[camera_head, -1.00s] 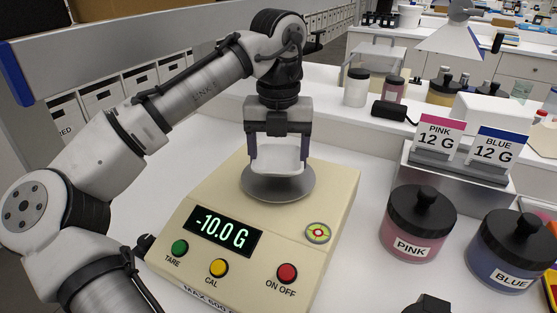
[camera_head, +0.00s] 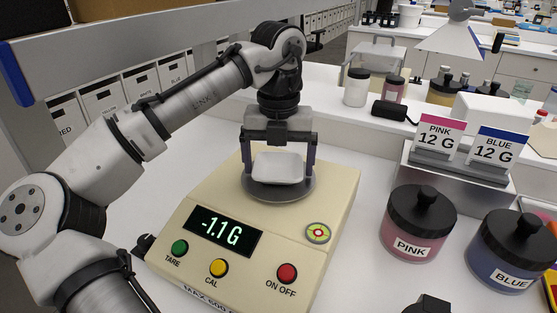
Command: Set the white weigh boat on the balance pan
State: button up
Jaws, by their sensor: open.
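The white weigh boat (camera_head: 278,168) rests on the round grey balance pan (camera_head: 279,191), near its middle. The balance (camera_head: 327,200) is a cream box with a green-lit display (camera_head: 222,231) reading -1.1 G. My gripper (camera_head: 279,165) is open above the pan, with one finger on each side of the weigh boat. The fingers stand apart from each other, and small gaps seem to show between them and the boat. The far side of the pan is hidden behind the boat and my gripper.
The PINK jar (camera_head: 417,222) and the BLUE jar (camera_head: 511,250) stand right of the balance. Behind them is a grey holder (camera_head: 459,178) with pink and blue 12 G cards. White bench is clear between balance and jars.

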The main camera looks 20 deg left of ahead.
aim_at(278, 175)
notch_tip(278, 175, up, 12)
jog(key=p, duration=0.1)
jog(key=shift+r+p, duration=0.15)
jog(key=shift+p, duration=0.25)
